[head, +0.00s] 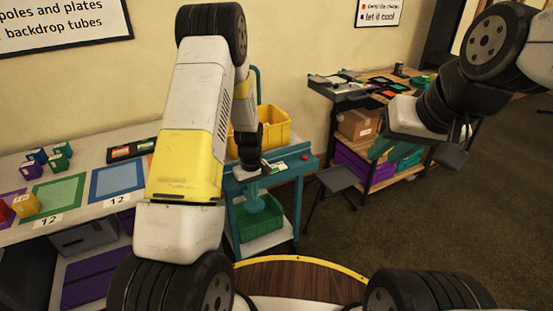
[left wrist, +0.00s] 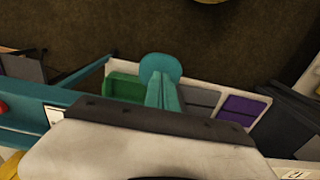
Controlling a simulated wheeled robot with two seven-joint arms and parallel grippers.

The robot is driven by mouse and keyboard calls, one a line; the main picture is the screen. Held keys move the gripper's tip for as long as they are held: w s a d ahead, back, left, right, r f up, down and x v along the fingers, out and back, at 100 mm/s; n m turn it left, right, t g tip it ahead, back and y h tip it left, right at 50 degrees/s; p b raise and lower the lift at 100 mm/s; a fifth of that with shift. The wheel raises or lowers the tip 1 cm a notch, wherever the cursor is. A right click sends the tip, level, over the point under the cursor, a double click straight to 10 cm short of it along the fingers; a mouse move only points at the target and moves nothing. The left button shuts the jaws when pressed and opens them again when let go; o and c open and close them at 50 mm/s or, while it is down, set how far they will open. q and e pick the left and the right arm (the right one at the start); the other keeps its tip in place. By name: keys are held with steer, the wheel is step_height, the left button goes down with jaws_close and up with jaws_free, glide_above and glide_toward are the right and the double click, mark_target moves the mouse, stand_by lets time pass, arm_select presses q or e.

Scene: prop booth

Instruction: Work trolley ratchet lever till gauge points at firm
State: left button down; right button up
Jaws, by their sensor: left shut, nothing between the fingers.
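The teal trolley (head: 308,163) stands ahead, beyond my left arm. A small white gauge strip with green and red marks (head: 280,167) is on its top; its pointer is too small to read. My left gripper (head: 262,172) is shut and empty at the trolley's top, partly hidden; contact with the lever cannot be told. My right gripper (head: 453,156) is raised at right, away from the trolley.
A yellow bin (head: 272,124) is on the trolley and a green bin (head: 260,222) on its lower shelf. A long table with colored mats (head: 117,181) stands left. A dark stool (head: 338,178) and a workbench (head: 345,93) stand right. Floor at right is clear.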

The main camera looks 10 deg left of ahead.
mark_target(254, 204)
arm_select(q)
steer(key=shift+f, duration=2.8)
steer(key=shift+r, duration=4.6)
steer(key=shift+f+m, duration=0.9)
steer(key=shift+m, duration=0.6)
steer(key=shift+f+m, duration=0.9)
steer(key=shift+m, duration=0.6)
